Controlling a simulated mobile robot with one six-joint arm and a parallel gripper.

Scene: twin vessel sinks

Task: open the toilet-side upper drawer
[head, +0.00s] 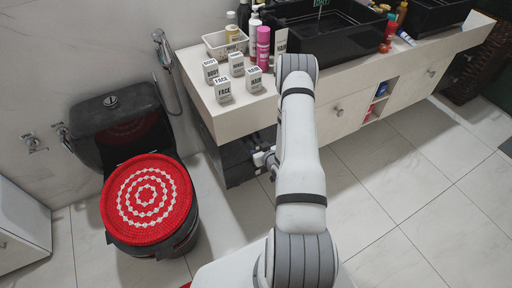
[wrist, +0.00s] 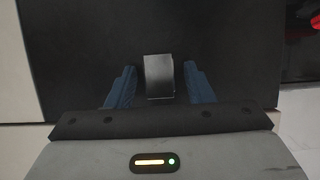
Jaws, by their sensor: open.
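The toilet-side drawer (head: 238,158) has a dark front, at the end of the vanity nearest the toilet; my arm hides part of it in the head view. In the wrist view its dark front (wrist: 70,50) fills most of the picture. A small grey metallic handle (wrist: 159,76) stands out from it. My gripper (wrist: 160,86) is open, with one blue finger on each side of the handle and a gap visible on both sides. In the head view my gripper (head: 266,160) is small and close to the dark front.
The toilet (head: 117,113) with a red-and-white cover (head: 146,198) stands to the left of the vanity. Labelled boxes (head: 223,90), bottles (head: 263,48) and a basket (head: 222,44) crowd the counter end. Tiled floor (head: 385,185) is clear to the right.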

